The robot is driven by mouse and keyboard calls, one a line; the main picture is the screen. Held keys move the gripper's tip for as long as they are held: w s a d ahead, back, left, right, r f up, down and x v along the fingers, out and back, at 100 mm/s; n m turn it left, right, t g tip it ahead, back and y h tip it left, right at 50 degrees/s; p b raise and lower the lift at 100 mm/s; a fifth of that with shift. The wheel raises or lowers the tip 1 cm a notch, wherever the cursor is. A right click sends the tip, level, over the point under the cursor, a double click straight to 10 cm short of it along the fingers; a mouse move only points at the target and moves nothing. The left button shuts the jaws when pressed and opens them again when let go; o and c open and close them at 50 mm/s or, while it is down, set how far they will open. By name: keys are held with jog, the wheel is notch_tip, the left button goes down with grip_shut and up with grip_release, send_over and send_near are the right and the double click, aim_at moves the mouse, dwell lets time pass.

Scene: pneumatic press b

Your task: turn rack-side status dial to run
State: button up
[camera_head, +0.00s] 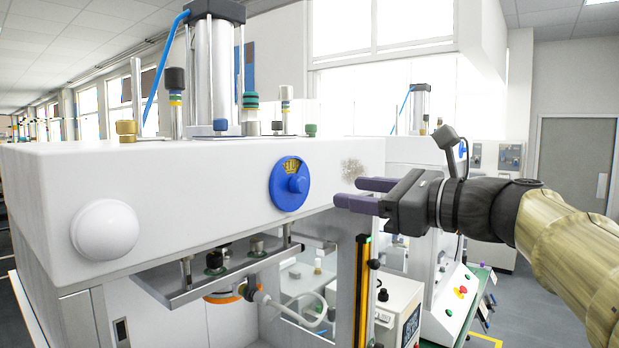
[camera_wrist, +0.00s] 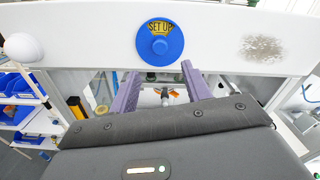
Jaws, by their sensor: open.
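The status dial (camera_head: 290,184) is a round blue disc with a raised centre knob and a yellow window, on the front of the white press head. In the wrist view the dial (camera_wrist: 160,45) shows the words "SET UP" in its window. My gripper (camera_head: 352,194) is open and empty, with two purple fingers. In the head view it is to the right of the dial, apart from it. In the wrist view the fingers point toward the press front, with their tips just below the dial and on either side of it.
A white dome (camera_head: 105,229) sticks out of the press head (camera_head: 230,180) at left. A light curtain post (camera_head: 363,290) with a yellow strip stands below the head. A grey plate (camera_head: 215,276) hangs under it. A second machine stands behind my arm.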

aim_at(303, 186)
jog(key=p+x, duration=0.3)
jog(key=x, duration=0.7)
jog(key=c, duration=1)
